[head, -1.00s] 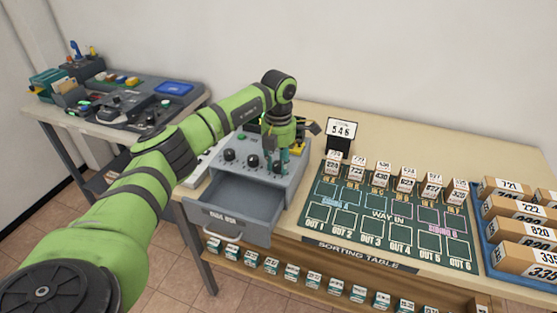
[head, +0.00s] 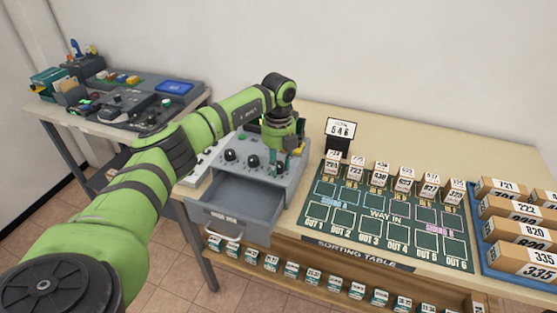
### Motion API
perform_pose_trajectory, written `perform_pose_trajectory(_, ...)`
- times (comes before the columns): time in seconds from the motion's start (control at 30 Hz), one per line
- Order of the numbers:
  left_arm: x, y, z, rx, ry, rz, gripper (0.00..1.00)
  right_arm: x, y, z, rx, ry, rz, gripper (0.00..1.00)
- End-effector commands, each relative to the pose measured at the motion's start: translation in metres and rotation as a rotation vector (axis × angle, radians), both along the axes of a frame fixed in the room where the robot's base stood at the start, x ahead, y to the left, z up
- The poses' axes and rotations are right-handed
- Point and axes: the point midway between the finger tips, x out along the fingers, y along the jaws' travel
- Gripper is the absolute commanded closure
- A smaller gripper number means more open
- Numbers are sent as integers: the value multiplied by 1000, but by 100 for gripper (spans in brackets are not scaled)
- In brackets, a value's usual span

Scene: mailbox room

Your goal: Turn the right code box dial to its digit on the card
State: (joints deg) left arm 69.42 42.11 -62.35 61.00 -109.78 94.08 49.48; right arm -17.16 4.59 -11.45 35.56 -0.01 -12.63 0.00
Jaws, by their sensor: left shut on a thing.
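The grey code box (head: 217,182) stands at the left end of the sorting table, with dark dials on its face and its drawer (head: 229,206) pulled open. The left dial (head: 231,155) and the middle dial (head: 253,161) show clearly. The card (head: 340,129) on a black stand behind the box reads 546. My right gripper is not in view.
A green sorting mat (head: 388,214) with a row of small numbered boxes (head: 408,172) lies right of the code box. A blue tray (head: 486,262) of parcels is at the far right. A side table (head: 70,125) with equipment stands at the left.

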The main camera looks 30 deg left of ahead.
Motion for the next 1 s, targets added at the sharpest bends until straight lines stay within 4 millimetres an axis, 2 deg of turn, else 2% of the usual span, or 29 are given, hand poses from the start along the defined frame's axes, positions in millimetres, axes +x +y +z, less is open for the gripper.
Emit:
perform_pose_trajectory(0.6,0,0,1,0,1,570,100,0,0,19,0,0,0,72)
perform_pose_trajectory(1.0,0,0,1,0,0,804,100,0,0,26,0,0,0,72)
